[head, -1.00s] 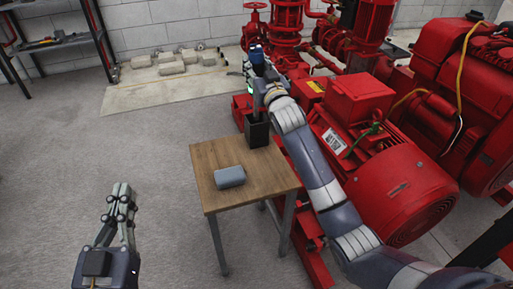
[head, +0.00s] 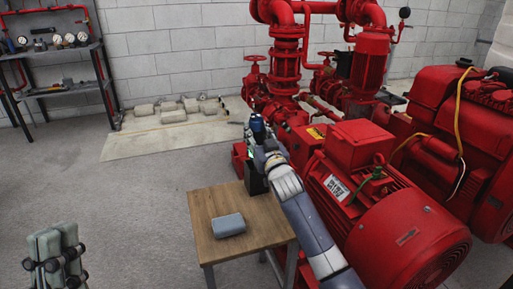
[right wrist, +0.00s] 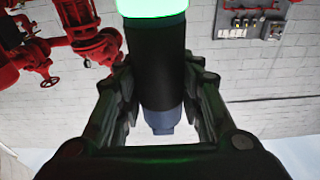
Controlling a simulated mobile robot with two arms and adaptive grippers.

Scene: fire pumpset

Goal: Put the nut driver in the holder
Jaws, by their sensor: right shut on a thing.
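The nut driver (head: 257,125) is upright in my right gripper (head: 257,152), its blue end up. In the right wrist view the right gripper (right wrist: 160,105) is shut on its black part (right wrist: 160,65), with a bright green band and a blue-grey end showing. The black holder (head: 256,184) stands on the table, directly below the gripper in the head view. The tool's lower end is hidden, so I cannot tell whether it is inside the holder. My left gripper (head: 55,258) is low at the left, away from the table; its opening is unclear.
A small wooden table (head: 215,243) bears the holder and a grey-blue cylindrical object (head: 229,225). The red pumpset (head: 385,205) stands close on the right. A dark shelf (head: 60,88) is at the back left. Open floor lies left of the table.

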